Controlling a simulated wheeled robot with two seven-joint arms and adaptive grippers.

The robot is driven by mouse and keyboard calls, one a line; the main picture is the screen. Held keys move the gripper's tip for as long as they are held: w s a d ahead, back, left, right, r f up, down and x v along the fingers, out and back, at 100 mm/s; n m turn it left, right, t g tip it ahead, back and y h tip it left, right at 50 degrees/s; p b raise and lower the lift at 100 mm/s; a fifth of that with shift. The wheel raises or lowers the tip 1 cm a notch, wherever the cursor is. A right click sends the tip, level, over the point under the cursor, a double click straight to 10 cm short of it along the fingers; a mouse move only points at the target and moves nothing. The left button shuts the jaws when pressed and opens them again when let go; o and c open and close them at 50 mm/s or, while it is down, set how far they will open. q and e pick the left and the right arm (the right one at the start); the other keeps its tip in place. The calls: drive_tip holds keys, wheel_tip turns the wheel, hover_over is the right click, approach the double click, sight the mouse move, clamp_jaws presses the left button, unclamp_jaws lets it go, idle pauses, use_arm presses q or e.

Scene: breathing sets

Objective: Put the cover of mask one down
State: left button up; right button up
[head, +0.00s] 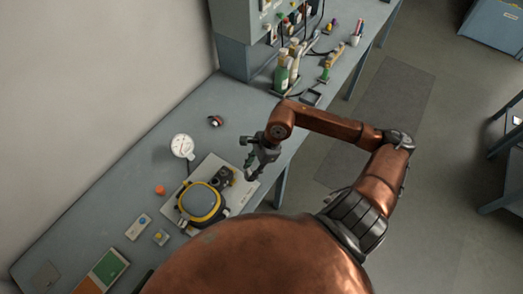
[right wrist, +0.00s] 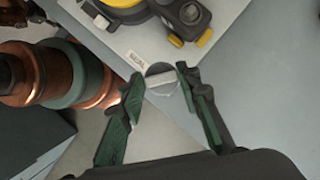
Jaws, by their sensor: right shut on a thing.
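My right gripper (head: 252,168) hangs over the right edge of the pale board, beside the mask. In the right wrist view its green-padded fingers (right wrist: 160,88) are shut on a small round grey cover (right wrist: 163,80) with a light bar across it. The cover is too small to make out in the head view. The yellow and dark mask (head: 202,204) with a grey round face lies on the board (head: 240,198); part of it shows at the top of the right wrist view (right wrist: 180,14). My left gripper is not in view.
A white dial gauge (head: 182,146), an orange knob (head: 160,189) and small plates with buttons (head: 139,227) lie left of the board. Green bottles (head: 281,78) stand farther back under a wall unit. The bench between gauge and bottles is mostly clear.

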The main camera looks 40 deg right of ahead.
drive_tip(key=s+d+r+m+t+h+p, duration=0.1)
drive_tip(key=s+d+r+m+t+h, duration=0.15)
drive_tip(key=d+m, duration=0.7)
drive_tip(key=shift+m+h, duration=0.35)
drive_tip(key=shift+m, duration=0.3)
drive_tip(key=w+d+f+p, duration=0.1)
drive_tip(key=w+f, duration=0.1)
drive_tip(key=w, duration=0.2)
drive_tip(key=w+d+f+p, duration=0.1)
drive_tip(key=w+f, duration=0.2)
drive_tip(key=w, duration=0.1)
drive_tip(key=w+d+f, duration=0.1)
drive_tip(key=w+f, duration=0.2)
drive_tip(key=shift+w+d+p, duration=0.35)
drive_tip(key=shift+w+p, duration=0.05)
drive_tip(key=shift+w+d+f, duration=0.25)
drive_tip(key=shift+w+f, duration=0.2)
drive_tip(key=shift+f, duration=0.2)
wheel_tip(320, 180, down, 3)
drive_tip(key=shift+r+p, duration=0.1)
drive_tip(key=shift+p, duration=0.5)
drive_tip(key=o, duration=0.9)
drive_tip(key=shift+c, duration=0.2)
